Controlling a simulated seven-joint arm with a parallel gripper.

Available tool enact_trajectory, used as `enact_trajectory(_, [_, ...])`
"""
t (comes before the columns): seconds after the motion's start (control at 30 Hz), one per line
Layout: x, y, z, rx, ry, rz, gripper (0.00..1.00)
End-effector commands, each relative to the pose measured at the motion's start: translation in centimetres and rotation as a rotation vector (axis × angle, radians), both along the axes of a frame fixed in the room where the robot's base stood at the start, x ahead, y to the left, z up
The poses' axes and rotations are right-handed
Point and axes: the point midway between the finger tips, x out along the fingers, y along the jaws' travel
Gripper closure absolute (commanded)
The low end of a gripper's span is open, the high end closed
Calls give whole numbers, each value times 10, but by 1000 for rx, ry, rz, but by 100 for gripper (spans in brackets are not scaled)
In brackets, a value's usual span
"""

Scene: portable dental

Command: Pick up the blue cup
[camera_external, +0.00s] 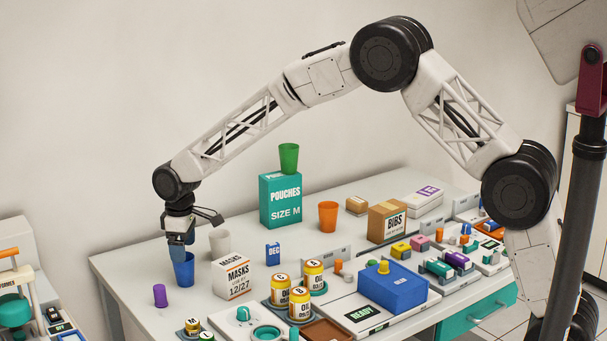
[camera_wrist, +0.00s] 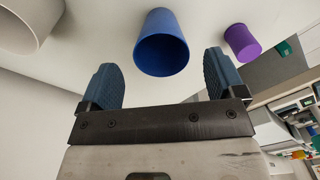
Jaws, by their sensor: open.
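The blue cup (camera_external: 183,271) stands at the left end of the white table in the external view. In the wrist view the blue cup (camera_wrist: 162,45) shows its open rim, between and beyond the two fingertips. My gripper (camera_external: 178,250) is just above the cup, pointing down, and it partly covers the cup's top in the external view. In the wrist view my gripper (camera_wrist: 163,80) is open, one blue finger on each side, with nothing held. A gap shows between each finger and the cup there.
A purple cup (camera_external: 160,295) and a white cup (camera_external: 219,242) stand close to the blue cup. A masks box (camera_external: 233,278) is to its right. A green cup (camera_external: 289,158) sits on the pouches box (camera_external: 281,202); an orange cup (camera_external: 327,216) stands farther right.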

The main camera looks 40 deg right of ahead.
Motion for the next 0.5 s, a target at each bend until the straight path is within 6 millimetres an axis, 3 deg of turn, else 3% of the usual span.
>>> enact_trajectory(0.2, [0,0,-16,0,0,0,11])
enact_trajectory(0.5, [0,0,-18,0,0,0,11])
